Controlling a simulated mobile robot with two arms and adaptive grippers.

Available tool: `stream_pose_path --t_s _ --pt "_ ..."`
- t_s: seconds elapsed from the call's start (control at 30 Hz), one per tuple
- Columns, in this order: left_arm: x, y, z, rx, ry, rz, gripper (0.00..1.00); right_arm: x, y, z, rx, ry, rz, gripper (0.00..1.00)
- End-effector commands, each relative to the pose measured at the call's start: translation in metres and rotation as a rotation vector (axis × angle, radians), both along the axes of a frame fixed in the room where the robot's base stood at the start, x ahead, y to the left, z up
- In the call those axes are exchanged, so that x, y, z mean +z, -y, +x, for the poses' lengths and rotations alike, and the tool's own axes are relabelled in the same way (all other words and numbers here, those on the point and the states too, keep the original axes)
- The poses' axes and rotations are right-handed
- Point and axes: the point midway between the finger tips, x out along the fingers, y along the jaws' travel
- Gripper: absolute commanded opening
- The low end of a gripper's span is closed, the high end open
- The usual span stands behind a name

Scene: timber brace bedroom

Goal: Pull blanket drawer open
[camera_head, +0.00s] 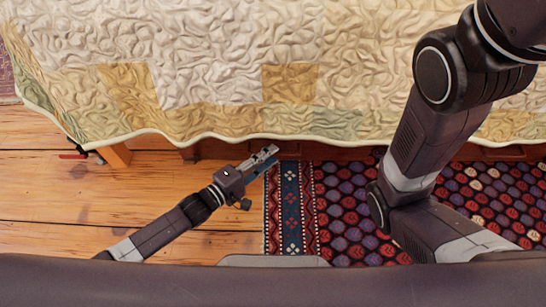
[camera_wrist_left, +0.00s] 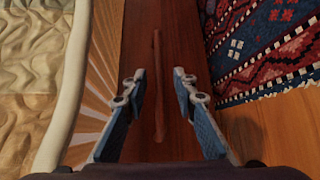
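The blanket drawer's dark reddish-brown front (camera_wrist_left: 188,45) fills the middle of the left wrist view. A long wooden bar handle (camera_wrist_left: 158,80) runs along it, between the two blue-padded fingers of my left gripper (camera_wrist_left: 157,85). The fingers are open and spread to either side of the handle; I cannot tell whether either touches it. In the head view my left gripper (camera_head: 270,158) reaches to the bed's lower edge, where the quilt overhang hides most of the drawer front. My right arm crosses the right side; its gripper is out of view.
A patchwork quilt (camera_head: 210,60) covers the bed and hangs over its front edge. A patterned rug (camera_head: 340,210) lies on the floor at right, beside bare wooden planks (camera_head: 60,195) at left. A wooden bed leg (camera_head: 116,155) stands at left.

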Motion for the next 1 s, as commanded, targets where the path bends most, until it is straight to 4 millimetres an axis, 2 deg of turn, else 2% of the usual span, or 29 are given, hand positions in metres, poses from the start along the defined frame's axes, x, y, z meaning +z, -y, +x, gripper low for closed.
stream_pose_path --t_s 0.1,0.47,0.7,1.0 --pt "-0.0034 0.0078 0.0077 0.0 0.001 0.001 0.26 -0.009 0.0 0.0 0.0 0.0 0.0 0.4" --pt "-0.0019 0.011 0.0111 0.001 -0.001 0.001 0.26 -0.0095 -0.0001 -0.0003 0.0 0.001 -0.001 0.4" --pt "-0.002 0.0108 0.011 0.001 0.0 0.002 0.0 -0.0095 -0.0001 -0.0003 0.0 0.001 -0.001 0.4" --pt "-0.0021 0.0107 0.0109 0.001 0.0 0.002 0.0 -0.0096 -0.0001 -0.0002 0.0 0.001 -0.001 0.4"
